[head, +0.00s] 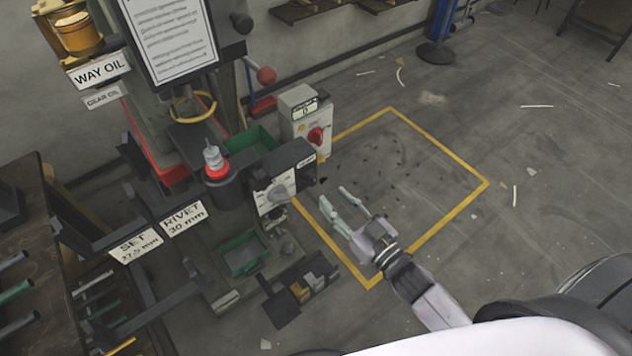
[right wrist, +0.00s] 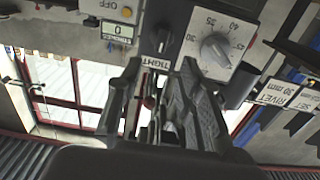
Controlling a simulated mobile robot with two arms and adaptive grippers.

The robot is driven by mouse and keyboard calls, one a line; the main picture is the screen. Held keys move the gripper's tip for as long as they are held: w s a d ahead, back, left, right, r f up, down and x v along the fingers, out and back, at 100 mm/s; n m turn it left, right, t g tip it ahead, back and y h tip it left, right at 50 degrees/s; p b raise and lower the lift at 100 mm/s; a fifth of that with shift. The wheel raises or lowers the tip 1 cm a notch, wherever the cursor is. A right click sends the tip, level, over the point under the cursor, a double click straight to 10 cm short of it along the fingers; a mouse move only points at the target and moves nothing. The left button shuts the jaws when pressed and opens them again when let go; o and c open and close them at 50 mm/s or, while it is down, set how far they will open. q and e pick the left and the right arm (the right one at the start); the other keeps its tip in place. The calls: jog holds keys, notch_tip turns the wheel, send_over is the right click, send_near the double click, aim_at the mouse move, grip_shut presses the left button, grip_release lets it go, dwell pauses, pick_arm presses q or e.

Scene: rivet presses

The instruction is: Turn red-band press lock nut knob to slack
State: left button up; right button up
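The red-band press (head: 217,172) stands left of centre in the head view, with a red ring around its upper part. Its front plate (head: 268,196) carries a grey dial knob (head: 280,192). In the right wrist view the numbered dial (right wrist: 215,48) is large and tilted. Left of it is a small dark lever-like part (right wrist: 162,42) above a TIGHT label (right wrist: 157,64); it may be the lock nut knob, but its shape is unclear. My right gripper (head: 335,197) is open and apart from the plate, to its right. Its fingers (right wrist: 160,70) point toward the TIGHT label. My left gripper is out of view.
A control box (head: 298,108) with a red rotary switch (head: 317,137) and a strokes counter stands behind the plate. Green bins (head: 243,252) and a dark parts tray (head: 302,288) sit below. RIVET 30 mm (head: 184,219) and SET 37.5 mm signs hang left.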

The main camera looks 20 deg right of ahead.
aim_at(314, 179)
jog(key=b+x, duration=0.1)
jog(key=x, duration=0.7)
jog(key=shift+c, duration=0.2)
jog(key=shift+f, duration=0.1)
grip_shut()
